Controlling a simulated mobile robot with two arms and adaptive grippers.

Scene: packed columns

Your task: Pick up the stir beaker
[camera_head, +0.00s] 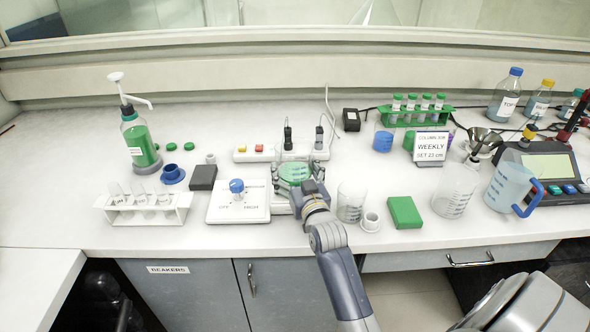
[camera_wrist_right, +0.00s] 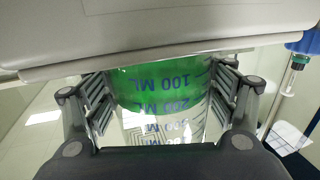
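The stir beaker (camera_head: 294,173), a clear beaker with green liquid, stands upright on a white stirrer unit at the middle of the bench. My right gripper (camera_head: 296,183) reaches it from the front, with a finger on either side. In the right wrist view the beaker (camera_wrist_right: 165,88), with its blue volume marks, sits between the ribbed finger pads of the gripper (camera_wrist_right: 163,100), which appear to touch both its sides. Its base looks level with the white surface. My left gripper is not in view.
A white control box with a blue knob (camera_head: 237,187) stands left of the beaker. An empty beaker (camera_head: 351,201), a white ring-shaped part (camera_head: 371,222) and a green box (camera_head: 404,212) stand to the right. A test tube rack (camera_head: 145,209) is at the left.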

